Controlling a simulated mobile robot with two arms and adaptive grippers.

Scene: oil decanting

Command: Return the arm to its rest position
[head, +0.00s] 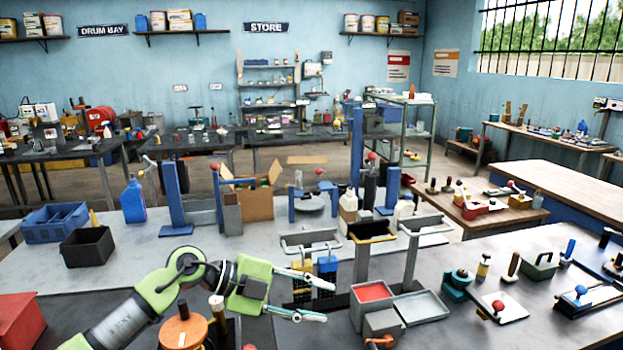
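My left arm, green and grey, comes in from the lower left over the grey workbench (240,268). My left gripper (316,299) points right, its two slim pale fingers spread apart. Nothing is clearly held between them. A yellow item (301,289) and a blue item (327,268) stand at or just behind the fingers; I cannot tell whether they touch. My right arm and gripper are not in view.
An orange round-topped object (183,332) stands close under my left forearm. A red bin (18,322) is at lower left, a black bin (87,247) behind it. Grey stands (408,262) and a red-topped box (372,293) crowd the right. Bench left of centre is fairly clear.

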